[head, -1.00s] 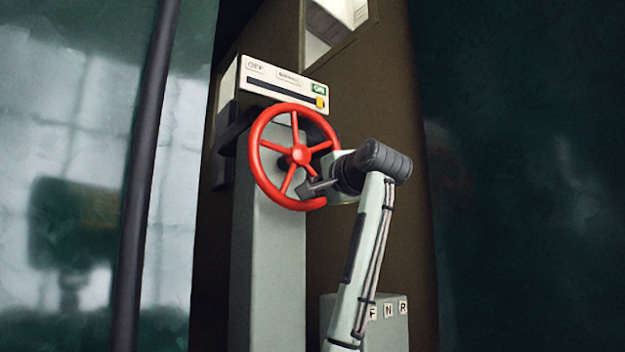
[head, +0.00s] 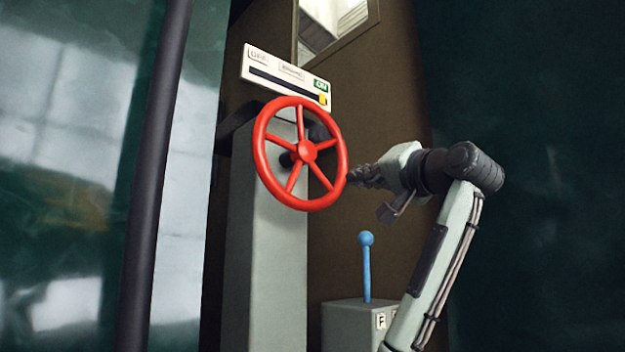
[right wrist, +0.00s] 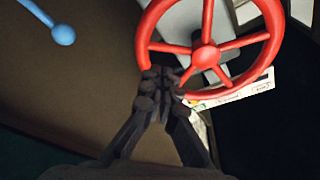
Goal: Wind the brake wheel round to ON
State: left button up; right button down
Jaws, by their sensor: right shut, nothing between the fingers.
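The red brake wheel (head: 307,153) with several spokes stands on a pale grey-green column (head: 279,260). Above it is a white indicator plate (head: 262,61) with OFF at the left and a green ON label (head: 321,85) at the right. A yellow pointer (head: 323,99) sits at the ON end of the dark slot. My right gripper (head: 355,177) is shut and empty, its tips close to the wheel's right rim. In the right wrist view its fingers (right wrist: 163,88) overlap the rim of the wheel (right wrist: 205,57); contact is unclear. My left gripper is out of view.
A blue-knobbed lever (head: 366,262) rises from a grey box (head: 345,322) below my right gripper. A dark vertical pole (head: 155,180) stands left of the column. A brown panel with a window (head: 335,25) is behind the wheel.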

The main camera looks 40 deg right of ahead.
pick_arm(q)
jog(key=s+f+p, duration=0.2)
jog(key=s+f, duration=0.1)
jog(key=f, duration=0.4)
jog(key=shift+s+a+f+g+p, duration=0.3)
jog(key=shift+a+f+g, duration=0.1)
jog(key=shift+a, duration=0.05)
pick_arm(e)
jog(key=x, duration=0.9)
jog(key=shift+d+r+n, duration=0.3)
jog(key=shift+d+r, duration=0.1)
